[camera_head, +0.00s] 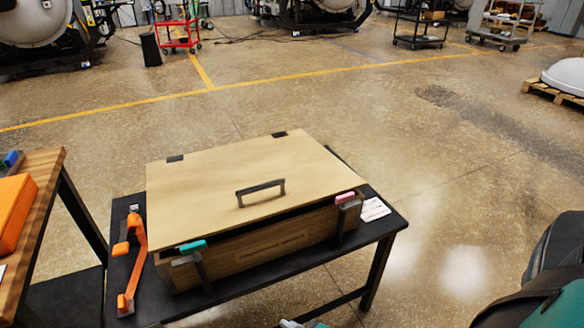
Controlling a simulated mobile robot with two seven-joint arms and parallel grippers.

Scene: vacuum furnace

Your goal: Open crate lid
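The wooden crate (270,247) stands on a low black table (385,222). Its pale wooden lid (225,180) lies over the top, with a dark handle (260,191) near the front edge. Two black hinges, one on the left (175,158) and one on the right (279,134), sit along the back edge. A dark band shows under the front edge; I cannot tell whether it is a gap or shadow. A teal-topped clip (192,247) is at the front left and a pink-topped clip (345,197) at the front right.
An orange tool (132,258) lies left of the crate, and a white label (374,209) lies right of it. A wooden-topped table (45,185) with an orange box (14,210) stands at the left. Open floor (330,110) extends behind the crate.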

